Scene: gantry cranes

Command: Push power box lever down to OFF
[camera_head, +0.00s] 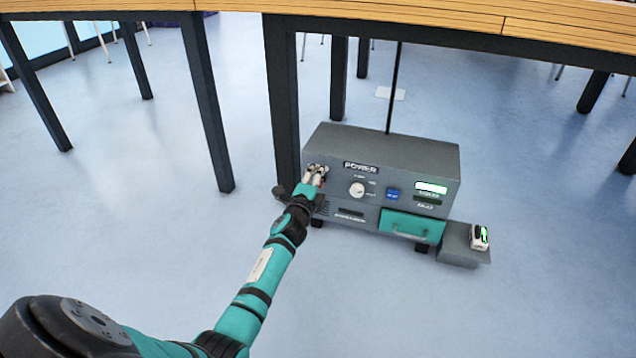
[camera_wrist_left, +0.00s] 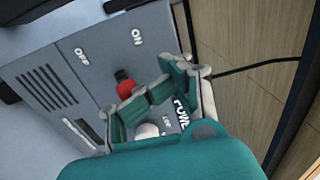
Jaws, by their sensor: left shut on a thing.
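The grey power box (camera_head: 405,150) stands on the floor under the table, with a "POWER" label, a white knob and a blue button on its front. My left gripper (camera_head: 314,176) reaches the upper left of that front. In the left wrist view, the red-and-black lever (camera_wrist_left: 126,86) shows between the ON and OFF labels and the fingers. The right gripper is out of view.
A teal drawer (camera_head: 412,226) is at the box's lower front. A small white device (camera_head: 479,237) sits on a grey ledge to its right. Dark table legs (camera_head: 208,110) stand left of the box. Open blue floor (camera_head: 450,310) lies in front.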

